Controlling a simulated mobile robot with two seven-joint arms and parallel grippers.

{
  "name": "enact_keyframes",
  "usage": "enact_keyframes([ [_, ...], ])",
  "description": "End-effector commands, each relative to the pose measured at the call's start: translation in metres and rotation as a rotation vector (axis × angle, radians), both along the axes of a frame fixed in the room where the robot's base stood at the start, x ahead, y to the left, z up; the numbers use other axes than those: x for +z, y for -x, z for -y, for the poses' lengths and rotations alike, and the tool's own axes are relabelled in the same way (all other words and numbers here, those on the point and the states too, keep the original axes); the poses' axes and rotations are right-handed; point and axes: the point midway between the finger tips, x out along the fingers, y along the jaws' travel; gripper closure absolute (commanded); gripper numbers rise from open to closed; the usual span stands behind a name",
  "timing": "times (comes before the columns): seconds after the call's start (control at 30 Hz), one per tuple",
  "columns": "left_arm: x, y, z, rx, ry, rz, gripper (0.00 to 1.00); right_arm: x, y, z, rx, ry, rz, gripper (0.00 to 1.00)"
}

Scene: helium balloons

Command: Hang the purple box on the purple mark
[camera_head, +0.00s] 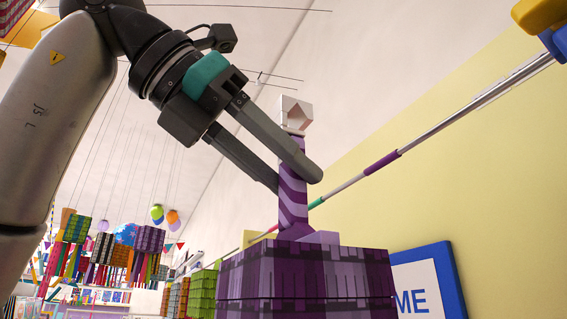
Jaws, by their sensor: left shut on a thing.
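The purple box (305,272) fills the lower middle of the view, with a plaid-like pattern in dark and light purple. A purple striped post (292,205) rises from its top and ends in a white hook-like piece (295,113). My left gripper (297,178) comes in from the upper left and is shut on the striped post. The purple mark (381,162) is a band on a slanting metal rod, to the right of the post and apart from it. The box's underside is out of view. My right gripper is not in view.
The metal rod (470,110) runs from upper right down to the left behind the post, with a green mark (316,203) on it. A blue-framed sign (447,280) is on the yellow wall. Hanging boxes (150,238) and balloons (173,217) are at far left.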

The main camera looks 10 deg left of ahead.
Motion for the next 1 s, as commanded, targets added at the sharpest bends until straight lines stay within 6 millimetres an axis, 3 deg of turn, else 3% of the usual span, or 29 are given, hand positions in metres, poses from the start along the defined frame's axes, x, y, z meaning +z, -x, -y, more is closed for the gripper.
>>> enact_keyframes([
  [0.6, 0.0, -0.035, 0.05, 0.001, -0.001, 0.0, 1.0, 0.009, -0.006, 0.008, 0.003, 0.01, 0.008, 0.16],
  [1.0, 0.0, -0.046, 0.065, 0.002, -0.002, 0.002, 1.0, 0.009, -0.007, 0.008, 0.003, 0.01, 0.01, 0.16],
])
